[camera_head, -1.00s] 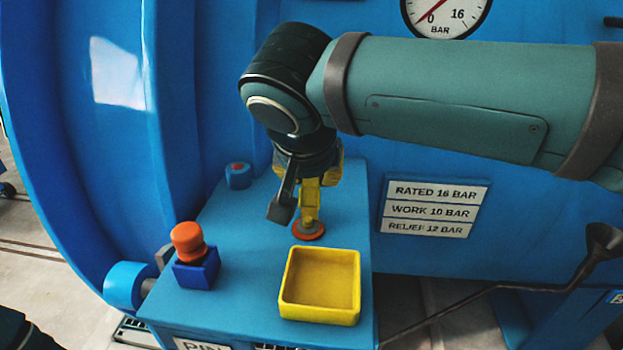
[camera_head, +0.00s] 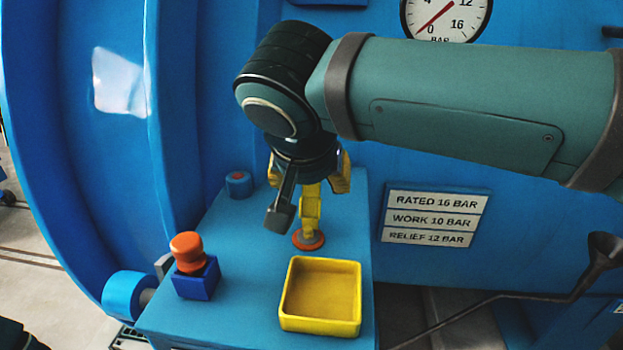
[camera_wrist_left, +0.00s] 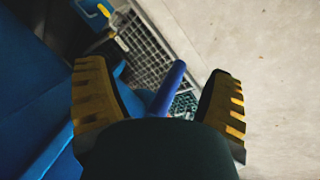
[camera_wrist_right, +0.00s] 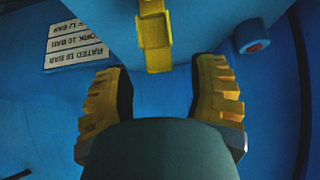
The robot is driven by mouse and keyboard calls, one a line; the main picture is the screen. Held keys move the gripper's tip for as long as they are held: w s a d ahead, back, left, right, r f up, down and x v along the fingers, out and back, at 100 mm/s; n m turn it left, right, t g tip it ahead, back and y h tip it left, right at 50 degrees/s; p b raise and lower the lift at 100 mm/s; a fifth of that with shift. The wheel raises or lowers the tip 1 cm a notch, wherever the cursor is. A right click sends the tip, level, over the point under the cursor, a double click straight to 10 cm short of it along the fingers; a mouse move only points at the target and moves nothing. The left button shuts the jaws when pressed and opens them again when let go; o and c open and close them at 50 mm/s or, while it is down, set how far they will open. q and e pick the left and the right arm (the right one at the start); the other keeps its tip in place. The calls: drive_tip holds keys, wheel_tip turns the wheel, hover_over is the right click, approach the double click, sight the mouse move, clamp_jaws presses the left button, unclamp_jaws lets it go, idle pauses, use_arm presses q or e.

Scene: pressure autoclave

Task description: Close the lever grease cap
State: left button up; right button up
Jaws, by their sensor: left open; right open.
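A yellow upright lever-like part (camera_head: 310,208) stands on an orange disc (camera_head: 308,240) on the blue bench; I cannot tell for sure whether it is the grease cap. My right gripper (camera_head: 308,180) is open just behind and above it, partly hidden by my wrist. In the right wrist view the yellow part (camera_wrist_right: 155,40) lies ahead of the open fingers (camera_wrist_right: 160,75), with nothing held between them. My left gripper (camera_wrist_left: 158,78) is open and empty. Beyond it a blue rod (camera_wrist_left: 168,88) shows above the floor.
On the blue bench (camera_head: 240,235) are an empty yellow tray (camera_head: 320,330), an orange knob (camera_head: 188,250) on a blue block (camera_head: 197,279) and a small blue cylinder (camera_head: 238,185) with a red centre. A dark lever (camera_head: 520,297) is at right. The blue vessel wall rises behind.

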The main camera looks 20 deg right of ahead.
drive_tip(key=v, duration=1)
drive_tip(key=shift+s+r, duration=0.25)
drive_tip(key=shift+r, duration=0.05)
drive_tip(key=shift+a, duration=0.1)
